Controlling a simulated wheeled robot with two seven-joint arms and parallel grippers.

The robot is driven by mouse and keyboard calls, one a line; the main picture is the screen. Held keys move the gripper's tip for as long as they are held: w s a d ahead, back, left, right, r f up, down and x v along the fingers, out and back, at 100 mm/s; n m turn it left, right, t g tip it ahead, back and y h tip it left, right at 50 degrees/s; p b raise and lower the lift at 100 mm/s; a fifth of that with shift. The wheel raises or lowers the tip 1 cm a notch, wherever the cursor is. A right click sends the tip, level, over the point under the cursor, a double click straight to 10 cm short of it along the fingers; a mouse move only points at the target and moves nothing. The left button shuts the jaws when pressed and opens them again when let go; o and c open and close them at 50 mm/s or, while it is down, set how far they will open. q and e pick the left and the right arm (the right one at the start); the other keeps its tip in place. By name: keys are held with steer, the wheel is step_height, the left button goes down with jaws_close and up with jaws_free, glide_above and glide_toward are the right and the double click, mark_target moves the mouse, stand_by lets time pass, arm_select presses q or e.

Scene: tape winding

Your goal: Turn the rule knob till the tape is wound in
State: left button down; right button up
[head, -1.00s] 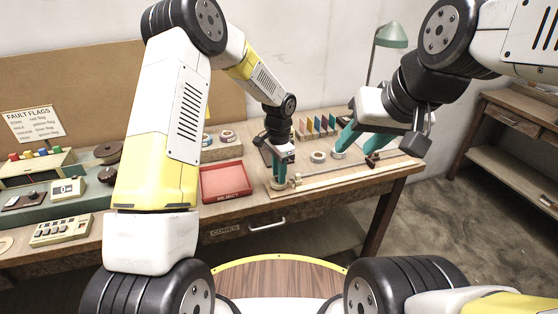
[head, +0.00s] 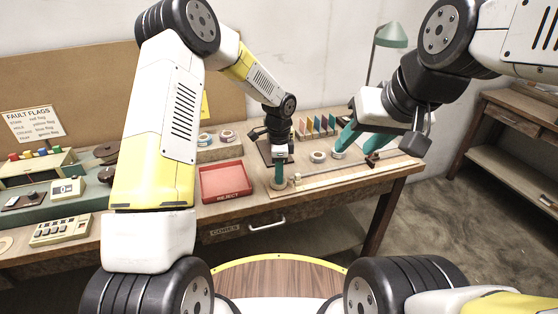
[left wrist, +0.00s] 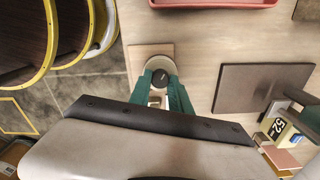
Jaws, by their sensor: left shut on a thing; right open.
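The rule (head: 345,175) is a long wooden board with a pale strip along it, near the front right of the bench. A round pale reel with a dark knob (left wrist: 160,76) sits at its left end. My left gripper (head: 279,183) points down there and is shut on the knob. Its teal fingers flank the knob in the left wrist view (left wrist: 168,88). In the head view the fingers mostly hide the knob. A small dark block (head: 372,161) sits toward the rule's right part. My right gripper (head: 345,143) is open above the back of the rule.
A red reject tray (head: 226,182) lies left of the rule. Tape rolls (head: 318,157) and a rack of coloured cards (head: 316,127) stand behind. A green lamp (head: 391,38) is at the back right. The bench's right edge is close to the rule's end.

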arm_select(q)
steer(key=shift+w+r, duration=0.1)
steer(key=c, duration=1.2)
jaws_free()
steer(key=shift+r, duration=3.85)
